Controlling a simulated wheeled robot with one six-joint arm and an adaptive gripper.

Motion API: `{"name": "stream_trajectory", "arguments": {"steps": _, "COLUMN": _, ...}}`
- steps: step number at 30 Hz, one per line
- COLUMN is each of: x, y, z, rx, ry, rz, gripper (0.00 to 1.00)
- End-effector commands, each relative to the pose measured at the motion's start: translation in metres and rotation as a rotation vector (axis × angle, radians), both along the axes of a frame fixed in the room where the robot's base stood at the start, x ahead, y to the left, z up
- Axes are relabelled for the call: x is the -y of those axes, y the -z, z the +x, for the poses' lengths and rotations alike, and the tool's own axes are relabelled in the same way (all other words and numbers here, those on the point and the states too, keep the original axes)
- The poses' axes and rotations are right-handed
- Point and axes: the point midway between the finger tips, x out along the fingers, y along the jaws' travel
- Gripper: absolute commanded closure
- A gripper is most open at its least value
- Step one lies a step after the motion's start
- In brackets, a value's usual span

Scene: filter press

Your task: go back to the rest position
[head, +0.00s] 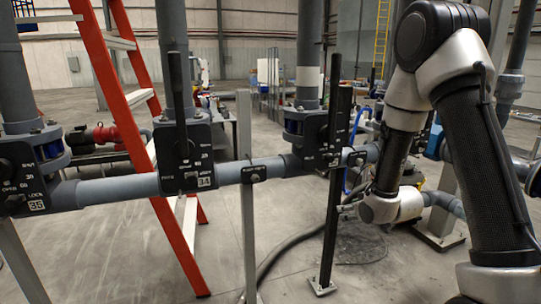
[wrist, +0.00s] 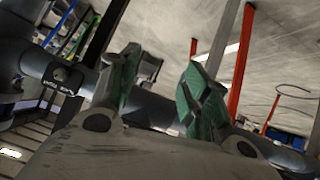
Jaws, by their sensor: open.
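My gripper (wrist: 160,88) is open in the wrist view, its two fingers with green pads spread apart and nothing held between them. A grey pipe passes behind the fingers there. In the head view my gripper (head: 345,208) is small and partly hidden by my wrist, to the right of a dark upright post (head: 330,215) and below the horizontal grey pipe (head: 240,172). Whether it touches the post cannot be told. My arm comes down from the upper right.
Valve 34 (head: 184,155), with an upright dark lever, and valve 35 (head: 20,175) sit along the pipe. Another valve (head: 310,140) stands near the post. A red ladder (head: 125,120) leans at left. A hose (head: 290,245) lies on the floor. Open floor shows at front left.

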Motion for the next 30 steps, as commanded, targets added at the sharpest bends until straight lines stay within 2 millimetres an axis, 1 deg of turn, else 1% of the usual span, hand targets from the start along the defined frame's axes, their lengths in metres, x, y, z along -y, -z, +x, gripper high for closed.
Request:
{"name": "stream_trajectory", "arguments": {"steps": 1, "x": 0.008, "y": 0.008, "z": -0.015, "rx": -0.102, "ry": 0.024, "rz": -0.021, "gripper": 0.53}}
{"name": "stream_trajectory", "arguments": {"steps": 2, "x": 0.013, "y": 0.012, "z": -0.027, "rx": -0.168, "ry": 0.042, "rz": -0.035, "gripper": 0.53}}
{"name": "stream_trajectory", "arguments": {"steps": 3, "x": 0.021, "y": 0.014, "z": -0.043, "rx": -0.255, "ry": 0.068, "rz": -0.048, "gripper": 0.53}}
{"name": "stream_trajectory", "arguments": {"steps": 5, "x": 0.032, "y": 0.011, "z": -0.069, "rx": -0.375, "ry": 0.108, "rz": -0.070, "gripper": 0.53}}
{"name": "stream_trajectory", "arguments": {"steps": 6, "x": 0.039, "y": 0.004, "z": -0.088, "rx": -0.451, "ry": 0.136, "rz": -0.080, "gripper": 0.53}}
{"name": "stream_trajectory", "arguments": {"steps": 7, "x": 0.044, "y": -0.002, "z": -0.103, "rx": -0.505, "ry": 0.158, "rz": -0.087, "gripper": 0.53}}
{"name": "stream_trajectory", "arguments": {"steps": 8, "x": 0.048, "y": -0.010, "z": -0.118, "rx": -0.556, "ry": 0.179, "rz": -0.094, "gripper": 0.53}}
{"name": "stream_trajectory", "arguments": {"steps": 9, "x": 0.054, "y": -0.023, "z": -0.139, "rx": -0.620, "ry": 0.208, "rz": -0.098, "gripper": 0.53}}
{"name": "stream_trajectory", "arguments": {"steps": 11, "x": 0.060, "y": -0.045, "z": -0.171, "rx": -0.708, "ry": 0.249, "rz": -0.101, "gripper": 0.53}}
{"name": "stream_trajectory", "arguments": {"steps": 12, "x": 0.064, "y": -0.060, "z": -0.192, "rx": -0.758, "ry": 0.274, "rz": -0.099, "gripper": 0.53}}
{"name": "stream_trajectory", "arguments": {"steps": 14, "x": 0.067, "y": -0.083, "z": -0.222, "rx": -0.818, "ry": 0.306, "rz": -0.093, "gripper": 0.53}}
{"name": "stream_trajectory", "arguments": {"steps": 15, "x": 0.068, "y": -0.098, "z": -0.241, "rx": -0.848, "ry": 0.324, "rz": -0.087, "gripper": 0.53}}
{"name": "stream_trajectory", "arguments": {"steps": 18, "x": 0.070, "y": -0.133, "z": -0.284, "rx": -0.891, "ry": 0.358, "rz": -0.066, "gripper": 0.53}}
{"name": "stream_trajectory", "arguments": {"steps": 21, "x": 0.070, "y": -0.164, "z": -0.316, "rx": -0.878, "ry": 0.377, "rz": -0.036, "gripper": 0.53}}
{"name": "stream_trajectory", "arguments": {"steps": 22, "x": 0.070, "y": -0.172, "z": -0.323, "rx": -0.859, "ry": 0.380, "rz": -0.028, "gripper": 0.53}}
{"name": "stream_trajectory", "arguments": {"steps": 24, "x": 0.070, "y": -0.189, "z": -0.331, "rx": -0.793, "ry": 0.383, "rz": -0.004, "gripper": 0.53}}
{"name": "stream_trajectory", "arguments": {"steps": 27, "x": 0.071, "y": -0.209, "z": -0.336, "rx": -0.692, "ry": 0.385, "rz": 0.021, "gripper": 0.53}}
{"name": "stream_trajectory", "arguments": {"steps": 30, "x": 0.072, "y": -0.222, "z": -0.340, "rx": -0.627, "ry": 0.387, "rz": 0.035, "gripper": 0.53}}
